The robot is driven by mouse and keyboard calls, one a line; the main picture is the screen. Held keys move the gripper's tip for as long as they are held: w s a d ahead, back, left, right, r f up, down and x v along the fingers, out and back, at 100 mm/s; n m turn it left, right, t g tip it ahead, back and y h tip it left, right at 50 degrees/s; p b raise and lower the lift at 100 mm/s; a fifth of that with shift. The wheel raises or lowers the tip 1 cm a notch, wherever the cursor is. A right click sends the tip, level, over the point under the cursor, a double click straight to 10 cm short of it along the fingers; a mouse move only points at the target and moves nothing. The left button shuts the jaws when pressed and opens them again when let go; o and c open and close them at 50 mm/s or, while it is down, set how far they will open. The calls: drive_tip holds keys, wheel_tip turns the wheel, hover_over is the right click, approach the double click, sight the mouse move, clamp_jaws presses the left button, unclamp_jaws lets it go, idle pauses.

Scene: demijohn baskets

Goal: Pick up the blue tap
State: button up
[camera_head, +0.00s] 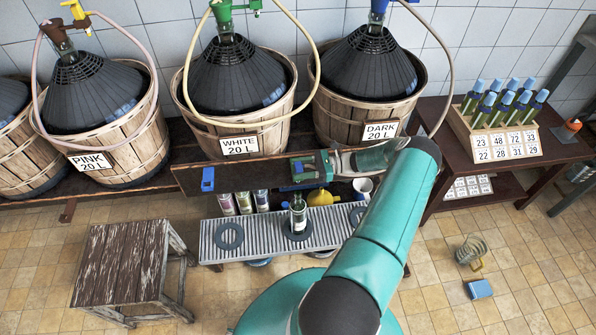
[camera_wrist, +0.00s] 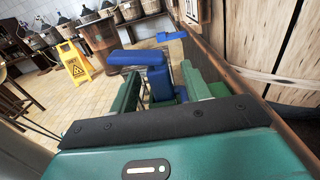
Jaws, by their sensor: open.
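A blue tap (camera_wrist: 158,76) shows in the wrist view as an angular blue shape between the green fingers of my gripper (camera_wrist: 163,92). I cannot tell whether the fingers touch it. In the head view my gripper (camera_head: 301,168) points left along the dark wooden board in front of the baskets. A blue part shows just below it there, mostly covered by the gripper. My gripper is open. Another blue tap (camera_head: 377,8) sits on top of the DARK demijohn.
A small blue piece (camera_head: 208,180) is on the board left of my gripper. Below are a slatted metal bench (camera_head: 265,238) with bottles, a yellow funnel (camera_head: 322,198) and a white cup (camera_head: 363,187). Demijohn baskets stand close behind. A wooden stool (camera_head: 125,262) stands lower left.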

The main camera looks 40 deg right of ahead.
drive_tip(key=shift+x, duration=1.4)
clamp_jaws()
drive_tip(key=shift+r, duration=0.1)
wheel_tip(320, 180, up, 10)
